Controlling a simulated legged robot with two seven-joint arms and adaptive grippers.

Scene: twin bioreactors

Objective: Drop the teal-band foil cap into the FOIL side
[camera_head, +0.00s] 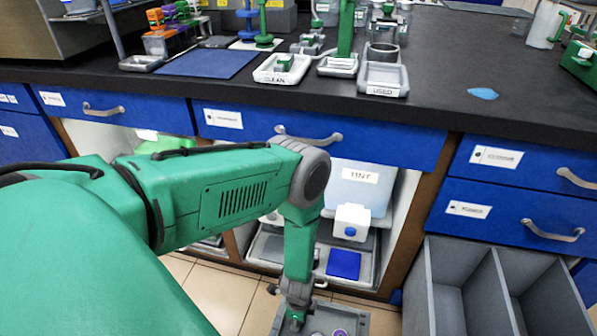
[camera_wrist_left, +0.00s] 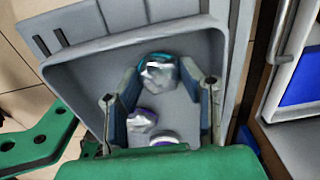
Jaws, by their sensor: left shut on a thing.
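The teal-band foil cap (camera_wrist_left: 160,74) is crumpled silver foil with a teal rim. In the left wrist view it is between the fingertips of my left gripper (camera_wrist_left: 163,72), which is shut on it. The cap is over a grey bin (camera_wrist_left: 74,82), where two more silver or white caps with purple bands (camera_wrist_left: 142,121) show below and between the fingers. In the head view my left gripper (camera_head: 296,318) points down at the bottom edge, over the grey bin (camera_head: 348,312); the held cap cannot be made out there. No FOIL label is readable. My right gripper is not in view.
A grey divided bin (camera_head: 472,262) stands at the lower right below blue drawers (camera_head: 520,205). An open cabinet with a white-capped container (camera_head: 350,222) and a blue pad (camera_head: 343,264) is behind my gripper. The dark bench (camera_head: 430,95) holds CLEAN (camera_head: 281,70) and USED (camera_head: 384,80) trays.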

